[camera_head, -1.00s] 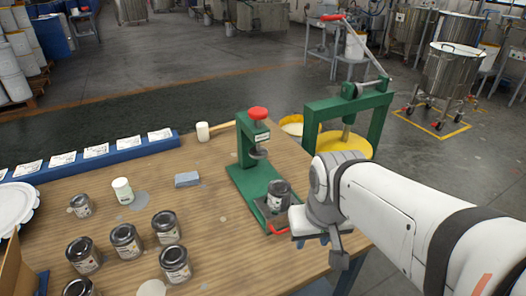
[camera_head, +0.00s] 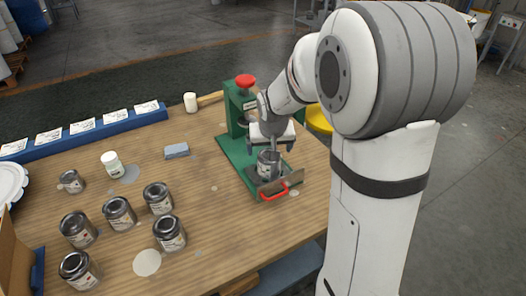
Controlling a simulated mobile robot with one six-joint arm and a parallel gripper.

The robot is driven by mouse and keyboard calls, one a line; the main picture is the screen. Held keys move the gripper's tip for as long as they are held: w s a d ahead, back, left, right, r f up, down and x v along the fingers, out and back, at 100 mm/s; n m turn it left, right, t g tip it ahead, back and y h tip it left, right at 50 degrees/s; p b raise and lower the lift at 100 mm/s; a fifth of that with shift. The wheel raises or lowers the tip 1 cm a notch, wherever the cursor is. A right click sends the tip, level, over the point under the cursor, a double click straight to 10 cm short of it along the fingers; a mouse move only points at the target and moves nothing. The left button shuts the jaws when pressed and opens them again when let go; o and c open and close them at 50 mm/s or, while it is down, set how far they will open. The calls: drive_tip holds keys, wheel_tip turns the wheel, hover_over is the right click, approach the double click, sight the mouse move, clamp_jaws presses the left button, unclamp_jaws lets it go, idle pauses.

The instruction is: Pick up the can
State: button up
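A small can (camera_head: 267,167) with a pale label stands upright on the base of the green press (camera_head: 232,150), behind the red handle at its front. My gripper (camera_head: 270,150) is right above this can, pointing down. Its fingers are spread to either side of the can's top, and the can is not visibly clamped. My gripper hides part of the can's top and the press's post. Whether a finger touches the can cannot be told.
Several similar cans, including one dark-lidded can (camera_head: 170,233), stand on the wooden table (camera_head: 215,215) at left. A white bottle (camera_head: 112,164), a grey block (camera_head: 176,151), a mallet (camera_head: 190,102) and a blue rack (camera_head: 85,137) are also there.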

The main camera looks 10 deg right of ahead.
sight(269, 163)
drive_tip(key=shift+w+f, duration=0.7)
drive_tip(key=shift+d+p+x, duration=0.1)
drive_tip(key=shift+p+x, duration=0.1)
drive_tip(key=shift+x, duration=1.55)
drive_tip(key=shift+d+p+x, duration=0.15)
drive_tip(key=shift+x, duration=1.6)
drive_tip(key=shift+c, duration=0.4)
drive_tip(key=shift+w+r, duration=0.1)
drive_tip(key=c, duration=1.3)
